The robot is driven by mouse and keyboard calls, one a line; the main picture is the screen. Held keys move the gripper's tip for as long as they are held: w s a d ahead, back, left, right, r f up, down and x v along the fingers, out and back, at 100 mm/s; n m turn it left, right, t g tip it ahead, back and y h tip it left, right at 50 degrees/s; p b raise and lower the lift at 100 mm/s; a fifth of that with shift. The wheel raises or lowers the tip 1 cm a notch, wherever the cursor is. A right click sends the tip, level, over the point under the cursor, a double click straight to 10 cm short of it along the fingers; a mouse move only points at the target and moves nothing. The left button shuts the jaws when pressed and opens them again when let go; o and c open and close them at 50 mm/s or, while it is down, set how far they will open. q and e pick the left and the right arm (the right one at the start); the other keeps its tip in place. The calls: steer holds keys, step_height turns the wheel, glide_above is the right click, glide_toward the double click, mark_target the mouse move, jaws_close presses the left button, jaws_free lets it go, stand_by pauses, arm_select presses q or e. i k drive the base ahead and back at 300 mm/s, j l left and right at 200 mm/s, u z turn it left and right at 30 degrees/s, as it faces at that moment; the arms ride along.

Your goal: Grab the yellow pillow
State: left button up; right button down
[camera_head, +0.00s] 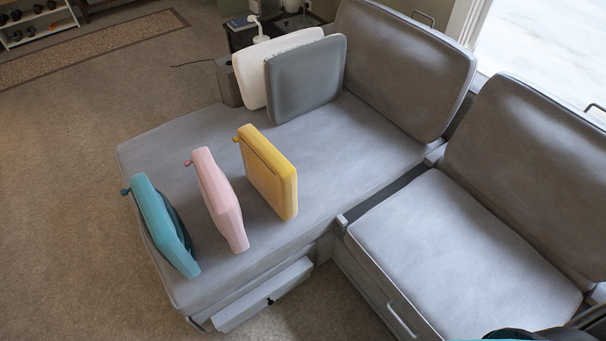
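The yellow pillow (270,178) stands upright on its edge on the grey chaise part of the sofa (345,140). It has a small knob at its upper left corner. A pink pillow (219,200) stands to its left, apart from it. A teal pillow (163,226) stands further left, near the chaise's outer end. Nothing touches the yellow pillow except the seat under it. Neither of my grippers can be made out. A dark and teal shape shows at the bottom right edge, too cut off to identify.
A white pillow (252,78) and a grey pillow (308,80) lean together at the chaise's back end. A sofa seat (465,255) with a backrest is on the right. A low grey ledge (265,296) juts out below the chaise. Open carpet (70,230) lies left.

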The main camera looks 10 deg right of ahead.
mark_target(275, 177)
steer(key=k+l+z, duration=0.1)
steer(key=z, duration=0.35)
steer(key=k+l+z, duration=0.2)
steer(key=z, duration=0.3)
steer(key=k+l+z, duration=0.1)
steer(key=z, duration=0.35)
steer(key=i+l, duration=0.05)
